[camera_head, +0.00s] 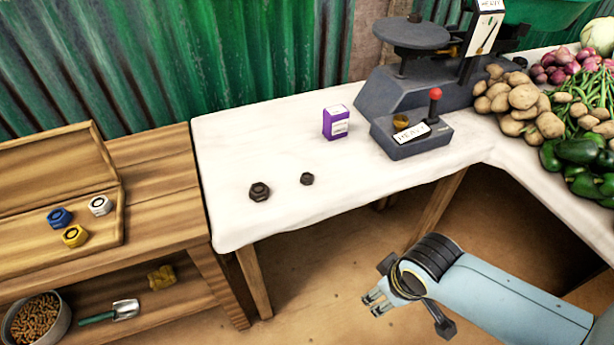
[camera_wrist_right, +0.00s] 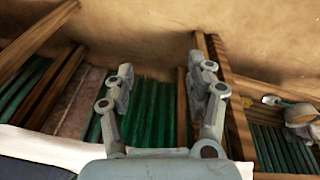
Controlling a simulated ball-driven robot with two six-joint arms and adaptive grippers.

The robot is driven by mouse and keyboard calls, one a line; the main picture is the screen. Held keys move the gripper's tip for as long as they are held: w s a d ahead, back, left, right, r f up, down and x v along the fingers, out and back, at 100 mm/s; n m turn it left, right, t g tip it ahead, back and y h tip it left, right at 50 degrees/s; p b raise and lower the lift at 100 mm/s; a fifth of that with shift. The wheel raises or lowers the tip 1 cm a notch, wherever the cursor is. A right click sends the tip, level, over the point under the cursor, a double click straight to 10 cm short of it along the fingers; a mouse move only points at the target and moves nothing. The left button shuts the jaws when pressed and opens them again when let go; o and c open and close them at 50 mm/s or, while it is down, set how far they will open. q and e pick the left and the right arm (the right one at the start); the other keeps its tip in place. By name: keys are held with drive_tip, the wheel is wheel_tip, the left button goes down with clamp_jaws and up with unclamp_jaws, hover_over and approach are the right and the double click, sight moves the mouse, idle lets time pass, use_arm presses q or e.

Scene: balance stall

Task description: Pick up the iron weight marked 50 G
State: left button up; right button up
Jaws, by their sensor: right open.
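Two dark iron weights sit on the white-topped table: a larger one (camera_head: 260,191) near the front left and a smaller one (camera_head: 307,179) to its right. I cannot read a 50 G mark on either. My right gripper (camera_head: 376,302) is low in the head view, in front of the table edge and well apart from both weights. In the right wrist view its two fingers (camera_wrist_right: 163,80) are spread with nothing between them. My left gripper is not in view.
A purple box (camera_head: 336,123) and a dark scale (camera_head: 405,90) with a red-knobbed lever box (camera_head: 412,136) stand behind. Potatoes (camera_head: 515,100) and green peppers (camera_head: 580,165) lie at right. A wooden tray (camera_head: 112,235) at left holds blue, white and yellow nuts.

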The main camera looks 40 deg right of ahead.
drive_tip(key=w+r+m+p, duration=0.1)
drive_tip(key=w+r, duration=0.1)
drive_tip(key=r, duration=0.4)
drive_tip(key=w+a+r+m, duration=0.1)
drive_tip(key=w+r, duration=0.2)
drive_tip(key=r, duration=0.3)
drive_tip(key=w+r+m+p, duration=0.1)
drive_tip(key=w+r, duration=0.1)
drive_tip(key=r, duration=0.3)
drive_tip(key=m+g+y+b, duration=0.1)
drive_tip(key=m+g, duration=0.1)
drive_tip(key=m, duration=1.6)
hover_over(309, 176)
drive_tip(key=shift+w+d+f, duration=0.1)
drive_tip(key=shift+d+f, duration=0.15)
drive_tip(key=shift+f, duration=0.3)
drive_tip(key=shift+w+d+f, duration=0.1)
drive_tip(key=shift+d+f, duration=0.1)
drive_tip(key=shift+f, duration=0.35)
drive_tip(key=f, duration=0.3)
drive_tip(key=f+b, duration=0.1)
drive_tip(key=f, duration=0.1)
drive_tip(key=shift+s+a+f, duration=0.1)
drive_tip(key=shift+a, duration=0.3)
clamp_jaws()
